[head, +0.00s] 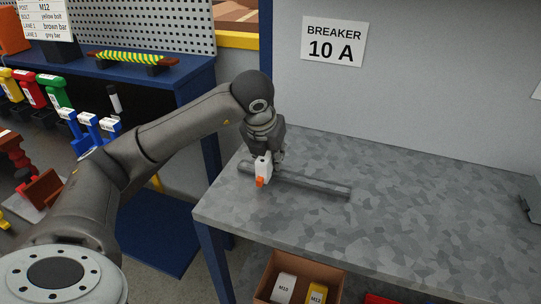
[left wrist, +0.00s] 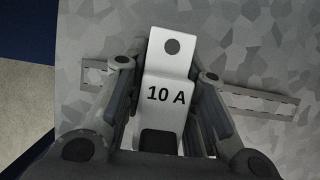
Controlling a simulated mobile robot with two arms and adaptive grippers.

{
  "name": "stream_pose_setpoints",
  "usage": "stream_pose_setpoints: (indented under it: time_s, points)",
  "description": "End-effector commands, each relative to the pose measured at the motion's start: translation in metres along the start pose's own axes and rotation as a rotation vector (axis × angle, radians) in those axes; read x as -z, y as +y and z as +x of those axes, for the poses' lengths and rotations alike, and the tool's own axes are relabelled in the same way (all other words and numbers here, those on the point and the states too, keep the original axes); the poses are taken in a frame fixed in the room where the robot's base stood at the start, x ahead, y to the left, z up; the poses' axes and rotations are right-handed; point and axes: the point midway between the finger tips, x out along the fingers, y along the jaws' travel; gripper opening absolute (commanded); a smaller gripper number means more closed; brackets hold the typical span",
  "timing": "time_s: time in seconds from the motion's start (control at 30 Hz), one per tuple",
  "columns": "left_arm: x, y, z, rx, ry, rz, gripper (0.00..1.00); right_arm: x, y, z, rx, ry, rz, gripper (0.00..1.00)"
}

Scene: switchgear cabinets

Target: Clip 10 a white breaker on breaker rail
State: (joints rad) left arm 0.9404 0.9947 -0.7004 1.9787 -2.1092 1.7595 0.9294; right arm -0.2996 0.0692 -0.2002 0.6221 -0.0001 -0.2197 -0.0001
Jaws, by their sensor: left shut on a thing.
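The white breaker (head: 263,166) has an orange part at its lower front in the head view. It shows large in the left wrist view (left wrist: 168,72), marked 10 A. My left gripper (head: 268,156) is shut on it, one finger on each side. The grey breaker rail (head: 315,184) lies on the speckled grey table, and the breaker is over its left part. In the left wrist view the rail (left wrist: 262,103) shows on both sides of the gripper, with the breaker in front. I cannot tell whether breaker and rail touch. My right gripper is not in view.
A sign (head: 333,41) on the wall reads BREAKER 10 A. The speckled table (head: 420,215) is clear to the right of the rail, up to a dark object at the right edge. A cardboard box (head: 304,274) stands below the front edge. A blue shelf unit is at left.

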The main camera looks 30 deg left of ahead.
Motion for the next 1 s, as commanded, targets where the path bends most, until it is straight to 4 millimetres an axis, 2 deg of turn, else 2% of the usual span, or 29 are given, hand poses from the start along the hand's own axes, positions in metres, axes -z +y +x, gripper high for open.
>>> stream_pose_setpoints:
  time_s: [0.7,1.0]
  points:
    - [0.005,0.000,0.011,0.000,0.002,0.000,0.00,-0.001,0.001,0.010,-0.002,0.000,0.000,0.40]
    - [0.004,-0.001,0.006,-0.001,0.008,0.002,0.00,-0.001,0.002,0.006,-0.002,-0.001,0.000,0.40]
